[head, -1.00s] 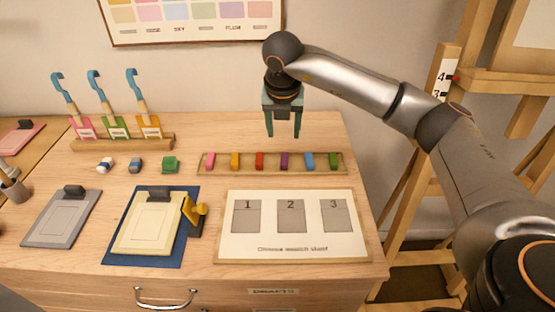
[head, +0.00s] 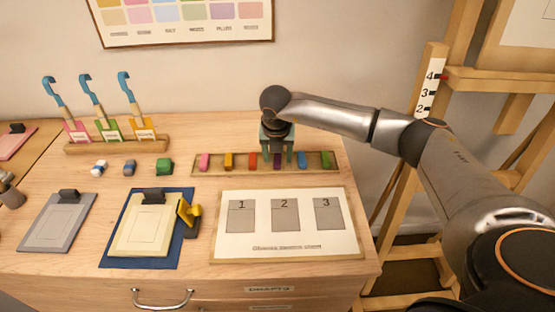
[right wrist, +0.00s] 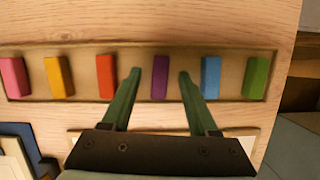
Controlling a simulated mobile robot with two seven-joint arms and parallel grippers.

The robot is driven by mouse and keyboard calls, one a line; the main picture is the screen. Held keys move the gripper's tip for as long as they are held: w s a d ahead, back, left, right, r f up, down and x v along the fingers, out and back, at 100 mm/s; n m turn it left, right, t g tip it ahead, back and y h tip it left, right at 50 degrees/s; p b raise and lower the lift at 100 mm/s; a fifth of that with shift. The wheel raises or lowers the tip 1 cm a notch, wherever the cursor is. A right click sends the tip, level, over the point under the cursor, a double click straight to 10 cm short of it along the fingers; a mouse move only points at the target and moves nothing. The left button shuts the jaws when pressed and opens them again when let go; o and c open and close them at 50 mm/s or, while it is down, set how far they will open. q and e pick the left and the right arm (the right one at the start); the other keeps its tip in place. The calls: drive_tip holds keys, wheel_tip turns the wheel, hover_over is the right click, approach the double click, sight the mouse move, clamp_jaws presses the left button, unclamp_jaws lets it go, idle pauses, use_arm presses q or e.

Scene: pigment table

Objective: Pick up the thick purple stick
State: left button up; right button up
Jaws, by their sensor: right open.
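In the head view the purple stick (head: 277,163) is partly covered by my gripper. My right gripper (right wrist: 160,73) is open, with one finger on each side of the purple stick in the wrist view, and it holds nothing. In the head view the right gripper (head: 277,158) points down over the tray. I cannot tell whether the fingers touch the stick. My left gripper is not in view.
Pink (head: 204,162), orange (head: 228,161) and green (head: 323,160) sticks share the tray. The numbered swatch sheet (head: 285,247) lies in front of it. A green block (head: 165,167) is to the left, and an easel (head: 437,100) stands to the right of the table.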

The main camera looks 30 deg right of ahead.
clamp_jaws()
idle(0.3)
drive_tip(key=shift+r, duration=0.1)
idle(0.4)
drive_tip(key=shift+r, duration=0.6)
drive_tip(key=s+r+b, duration=0.3)
drive_tip(key=s+r, duration=0.8)
drive_tip(key=s, duration=0.3)
drive_tip(key=shift+r, duration=0.35)
